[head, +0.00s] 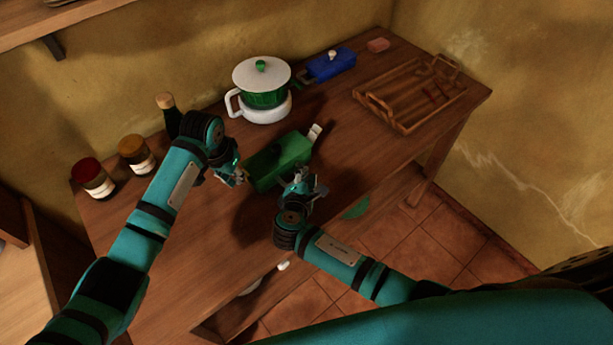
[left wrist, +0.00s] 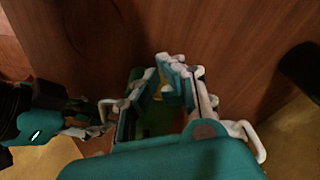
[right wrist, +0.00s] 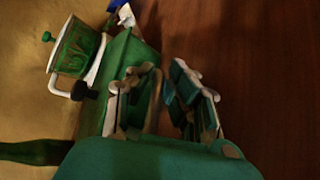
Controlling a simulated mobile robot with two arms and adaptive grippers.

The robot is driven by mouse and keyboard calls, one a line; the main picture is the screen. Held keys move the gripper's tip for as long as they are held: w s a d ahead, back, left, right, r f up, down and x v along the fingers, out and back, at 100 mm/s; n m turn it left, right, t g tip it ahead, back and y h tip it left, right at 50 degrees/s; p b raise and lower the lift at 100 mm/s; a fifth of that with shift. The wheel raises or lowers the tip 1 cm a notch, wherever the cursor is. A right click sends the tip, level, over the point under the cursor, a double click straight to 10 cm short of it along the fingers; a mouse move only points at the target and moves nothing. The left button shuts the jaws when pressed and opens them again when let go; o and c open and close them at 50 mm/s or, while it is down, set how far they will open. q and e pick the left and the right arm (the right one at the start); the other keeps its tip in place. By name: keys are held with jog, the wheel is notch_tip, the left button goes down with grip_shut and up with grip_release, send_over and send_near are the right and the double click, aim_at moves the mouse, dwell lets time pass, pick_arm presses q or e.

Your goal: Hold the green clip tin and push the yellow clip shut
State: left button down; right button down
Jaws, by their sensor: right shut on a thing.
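The green clip tin (head: 292,150) lies on the wooden counter, with a dark knob on its lid. It also shows in the right wrist view (right wrist: 118,62). A pale flap (head: 315,131) stands up at its far right end. My right gripper (head: 303,184) is at the tin's near side and shut on the tin; its fingers hide the contact. My left gripper (head: 238,176) is at the tin's left end with its fingers apart. A small yellow piece, seemingly the yellow clip (left wrist: 164,91), shows between the left fingers; its angle is hard to tell.
Behind the tin stand a green pot with a white lid (head: 262,75) and a blue tin (head: 331,66). A wooden rack (head: 405,118) is at the right. Jars (head: 93,180) and a dark bottle (head: 168,112) stand at the left. The counter's front edge is close to my right arm.

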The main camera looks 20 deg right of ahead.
pick_arm(q)
jog(key=shift+w+d, duration=0.3)
jog(key=shift+d, duration=0.2)
notch_tip(320, 180, up, 8)
jog(key=a, duration=0.1)
jog(key=shift+s+a, duration=0.15)
jog(key=shift+a, duration=0.05)
pick_arm(e)
jog(key=shift+f, duration=0.1)
pick_arm(q)
jog(key=shift+r, duration=0.1)
pick_arm(e)
jog(key=c, duration=1.2)
grip_release()
jog(key=v, duration=1.2)
jog(key=shift+a, duration=0.1)
